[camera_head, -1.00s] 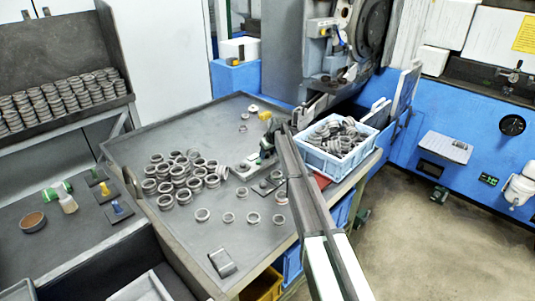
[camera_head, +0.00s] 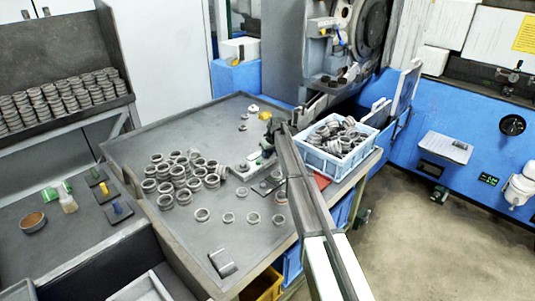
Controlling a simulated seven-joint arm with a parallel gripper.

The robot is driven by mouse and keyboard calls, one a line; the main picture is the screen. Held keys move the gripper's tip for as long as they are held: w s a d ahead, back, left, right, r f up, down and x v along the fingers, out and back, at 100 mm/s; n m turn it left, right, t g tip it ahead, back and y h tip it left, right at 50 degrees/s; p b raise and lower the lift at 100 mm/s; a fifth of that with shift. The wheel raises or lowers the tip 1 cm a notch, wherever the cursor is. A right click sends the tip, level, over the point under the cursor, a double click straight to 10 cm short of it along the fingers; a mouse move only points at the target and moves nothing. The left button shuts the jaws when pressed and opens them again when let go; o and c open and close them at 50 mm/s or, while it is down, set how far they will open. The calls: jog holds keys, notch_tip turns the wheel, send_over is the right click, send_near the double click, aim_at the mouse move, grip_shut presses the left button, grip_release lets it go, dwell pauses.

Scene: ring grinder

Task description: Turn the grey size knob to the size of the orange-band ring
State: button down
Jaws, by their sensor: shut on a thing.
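My dark arm reaches from the lower right to a small grey device with a green part (camera_head: 255,163) on the grey table. My gripper (camera_head: 268,146) is small and partly hidden at the arm's far end, beside this device. It is shut on what appears to be the grey size knob, which is mostly covered, so its setting cannot be read. Several loose metal rings (camera_head: 202,215) lie in front of the device.
A pile of rings (camera_head: 165,187) lies left of the device. A light blue crate (camera_head: 335,164) full of parts stands to the right, close to my arm. A grey block (camera_head: 222,263) lies near the table's front edge. The table's front left is clear.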

jog(key=shift+s, duration=0.1)
jog(key=m, duration=0.2)
jog(key=m+h, duration=0.1)
jog(key=m, duration=0.1)
jog(key=m+h, duration=0.1)
jog(key=m, duration=0.1)
jog(key=shift+a+t, duration=0.25)
jog(key=shift+t, duration=0.05)
jog(key=m+h, duration=0.2)
jog(key=m, duration=0.3)
jog(key=shift+m, duration=0.3)
jog(key=c, duration=0.9)
grip_release()
jog(key=v, duration=1.3)
jog(key=shift+a+r, duration=0.35)
jog(key=shift+r, duration=0.1)
